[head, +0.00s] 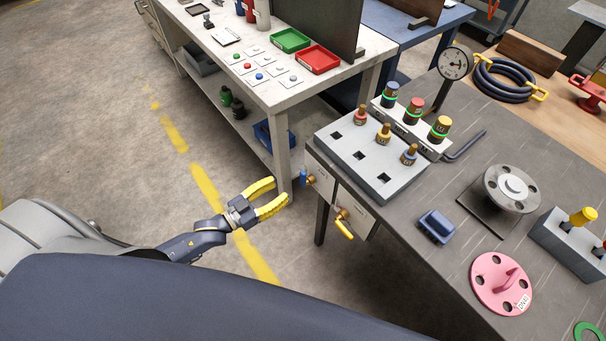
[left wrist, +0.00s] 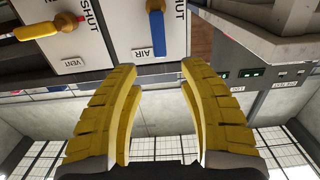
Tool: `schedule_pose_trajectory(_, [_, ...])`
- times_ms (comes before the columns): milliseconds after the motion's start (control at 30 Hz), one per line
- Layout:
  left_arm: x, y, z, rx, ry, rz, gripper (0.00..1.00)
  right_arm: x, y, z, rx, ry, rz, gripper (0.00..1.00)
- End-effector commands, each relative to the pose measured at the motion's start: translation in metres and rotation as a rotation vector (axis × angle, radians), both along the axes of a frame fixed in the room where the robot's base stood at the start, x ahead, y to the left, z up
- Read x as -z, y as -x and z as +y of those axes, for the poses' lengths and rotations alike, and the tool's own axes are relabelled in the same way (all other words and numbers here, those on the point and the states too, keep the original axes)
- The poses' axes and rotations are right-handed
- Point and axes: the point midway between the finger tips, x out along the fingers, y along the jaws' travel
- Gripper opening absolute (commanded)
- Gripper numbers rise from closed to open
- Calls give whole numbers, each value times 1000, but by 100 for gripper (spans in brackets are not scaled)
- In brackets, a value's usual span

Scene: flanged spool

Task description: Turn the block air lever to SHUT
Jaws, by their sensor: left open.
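My left gripper (head: 277,191) is open and empty, just left of the air lever. In the wrist view its yellow fingertips (left wrist: 158,69) are either side of the lever's line, apart from it. My right gripper is not in view.
The grey block (head: 360,165) carries several capped fittings. A white bench (head: 290,90) with trays stands close behind my left gripper, its leg near the fingertips. A blue block (head: 436,226) and a pink flange (head: 500,284) lie on the table. Floor left of the table is clear.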

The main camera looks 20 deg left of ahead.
Motion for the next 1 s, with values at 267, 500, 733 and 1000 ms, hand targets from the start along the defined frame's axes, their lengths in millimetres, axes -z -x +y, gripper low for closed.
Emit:
schedule_pose_trajectory(267, [-1,-43,-27,0,0,-2,42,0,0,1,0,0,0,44])
schedule_pose_trajectory(500, [0,-70,-44,-1,-1,-1,42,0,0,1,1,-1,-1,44])
schedule_pose_trajectory(733, [0,-82,-52,0,0,0,42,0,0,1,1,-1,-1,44])
schedule_pose_trajectory(1000, [0,-85,-54,0,-1,0,42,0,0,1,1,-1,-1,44])
